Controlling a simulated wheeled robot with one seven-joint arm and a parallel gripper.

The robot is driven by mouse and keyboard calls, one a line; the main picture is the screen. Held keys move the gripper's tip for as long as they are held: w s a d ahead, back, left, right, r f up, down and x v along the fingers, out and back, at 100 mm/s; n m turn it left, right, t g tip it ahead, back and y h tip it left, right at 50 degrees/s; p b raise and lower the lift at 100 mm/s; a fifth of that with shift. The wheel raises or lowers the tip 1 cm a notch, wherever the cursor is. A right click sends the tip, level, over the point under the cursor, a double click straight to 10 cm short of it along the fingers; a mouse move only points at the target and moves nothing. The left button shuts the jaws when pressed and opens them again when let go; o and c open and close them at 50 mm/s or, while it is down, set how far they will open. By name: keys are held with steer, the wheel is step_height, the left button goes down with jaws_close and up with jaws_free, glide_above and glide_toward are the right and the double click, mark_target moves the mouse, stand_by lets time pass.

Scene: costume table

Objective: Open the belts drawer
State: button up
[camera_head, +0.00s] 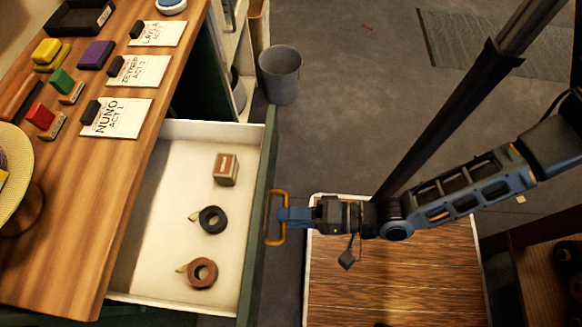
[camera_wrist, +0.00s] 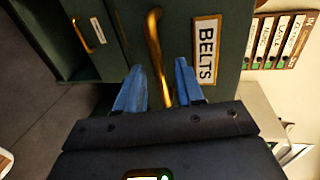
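The belts drawer (camera_head: 262,190) is pulled well out from the table in the head view, its white inside showing. It holds a small brown box (camera_head: 226,169), a black roll (camera_head: 212,220) and a brown roll (camera_head: 202,272). Its green front carries a "BELTS" label (camera_wrist: 206,48) in the wrist view. The brass handle (camera_head: 277,238) also shows in the wrist view (camera_wrist: 154,30). My gripper (camera_head: 283,215) is at the handle. In the wrist view its blue fingers (camera_wrist: 160,80) are apart, one on each side of the handle, with gaps visible.
The wooden tabletop (camera_head: 60,190) holds name cards (camera_head: 115,118) and coloured blocks. A grey bucket (camera_head: 280,75) stands on the floor beyond the drawer. Another drawer with a brass handle (camera_wrist: 99,30) shows in the wrist view. Open floor lies behind my arm.

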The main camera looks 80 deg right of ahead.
steer(key=b+v, duration=0.1)
steer(key=v, duration=0.6)
steer(key=shift+s, duration=0.25)
